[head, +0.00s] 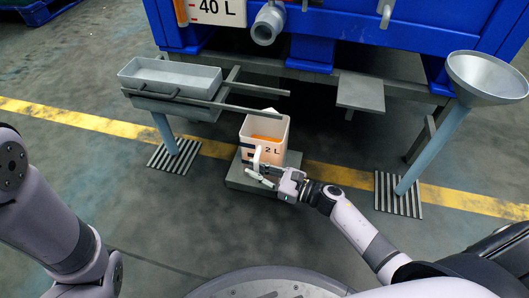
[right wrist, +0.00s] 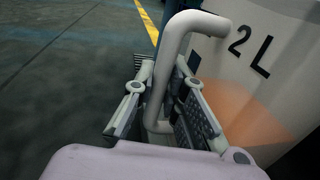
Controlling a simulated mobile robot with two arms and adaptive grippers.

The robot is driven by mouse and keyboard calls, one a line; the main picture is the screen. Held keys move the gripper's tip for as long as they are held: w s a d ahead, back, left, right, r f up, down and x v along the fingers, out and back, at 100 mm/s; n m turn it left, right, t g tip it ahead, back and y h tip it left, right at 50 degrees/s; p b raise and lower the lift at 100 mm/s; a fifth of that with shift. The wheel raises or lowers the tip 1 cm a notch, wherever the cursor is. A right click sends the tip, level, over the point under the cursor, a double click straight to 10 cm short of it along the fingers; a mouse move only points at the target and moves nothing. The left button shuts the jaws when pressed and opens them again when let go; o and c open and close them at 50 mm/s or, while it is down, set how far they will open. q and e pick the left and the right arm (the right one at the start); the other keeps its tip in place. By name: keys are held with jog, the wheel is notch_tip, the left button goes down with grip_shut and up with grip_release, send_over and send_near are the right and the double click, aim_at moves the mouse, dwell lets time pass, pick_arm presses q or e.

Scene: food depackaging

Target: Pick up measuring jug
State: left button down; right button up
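The measuring jug (head: 281,133) is white, marked "2 L", with orange showing inside. It stands upright on a low grey platform (head: 236,177) in the middle of the head view. Its pale handle (head: 257,157) faces my right gripper (head: 262,174). In the right wrist view, the jug handle (right wrist: 172,62) passes between the two fingers of my right gripper (right wrist: 162,108). The fingers are apart, one on each side, with gaps seen beside the handle. The jug wall (right wrist: 262,80) is to the right. My left gripper is out of the head view; only left arm links show.
A grey rectangular tray (head: 170,75) on a stand is at the left. A grey funnel (head: 485,76) on a post is at the right. A blue machine (head: 400,25) with a pipe outlet (head: 268,24) stands behind. Grey bars (head: 240,103) extend near the jug. The floor at left is clear.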

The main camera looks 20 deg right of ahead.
grip_shut()
dwell(0.4)
jog(key=shift+r, duration=0.15)
